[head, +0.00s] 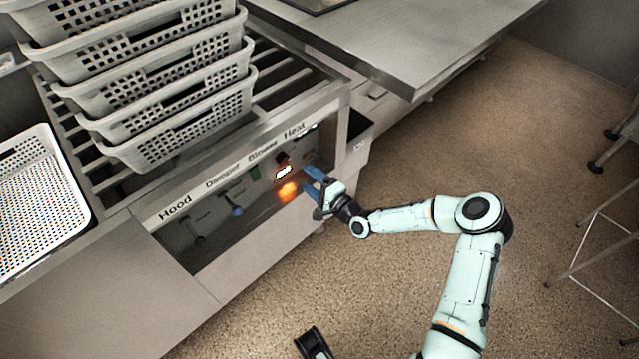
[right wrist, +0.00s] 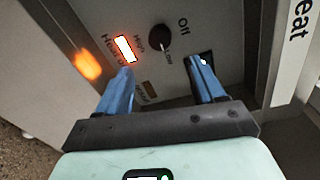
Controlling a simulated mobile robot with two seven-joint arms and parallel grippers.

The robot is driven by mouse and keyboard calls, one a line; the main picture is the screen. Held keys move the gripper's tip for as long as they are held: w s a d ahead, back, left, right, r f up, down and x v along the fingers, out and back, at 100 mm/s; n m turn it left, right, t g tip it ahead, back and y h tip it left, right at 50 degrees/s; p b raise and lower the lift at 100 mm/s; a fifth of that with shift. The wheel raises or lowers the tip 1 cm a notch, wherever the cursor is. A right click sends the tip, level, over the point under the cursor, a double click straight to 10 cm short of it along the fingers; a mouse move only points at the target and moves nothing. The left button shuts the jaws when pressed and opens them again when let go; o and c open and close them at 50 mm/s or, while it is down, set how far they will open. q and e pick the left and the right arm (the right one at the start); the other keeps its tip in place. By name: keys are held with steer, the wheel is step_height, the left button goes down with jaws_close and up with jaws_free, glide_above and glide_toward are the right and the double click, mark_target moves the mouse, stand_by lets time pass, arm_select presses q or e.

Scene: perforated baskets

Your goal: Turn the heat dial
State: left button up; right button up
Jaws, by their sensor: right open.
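The heat dial (right wrist: 159,38) is a round black knob on the grey panel, with "Off" and "Low" printed beside it. In the head view the dial (head: 282,157) is a small dark spot under the "Heat" label, above the lit red display. My right gripper (right wrist: 165,75) is open, with its two blue fingers pointing at the panel. In the wrist view the dial lies beyond the gap between the fingertips; I see no finger touching it. In the head view the right gripper (head: 313,183) is just right of the panel controls.
A lit red display (right wrist: 125,48) and an orange lamp (right wrist: 88,65) are beside the dial. The damper lever (head: 236,210) and hood lever (head: 200,238) are further left. Stacked perforated baskets (head: 165,123) stand above on slats.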

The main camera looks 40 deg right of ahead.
arm_select(q)
steer(key=shift+s+d+r, duration=0.35)
steer(key=shift+s+r, duration=0.05)
steer(key=shift+s, duration=0.3)
arm_select(e)
steer(key=shift+s+d+r, duration=0.1)
steer(key=shift+s+d, duration=0.05)
steer(key=shift+s, duration=1.4)
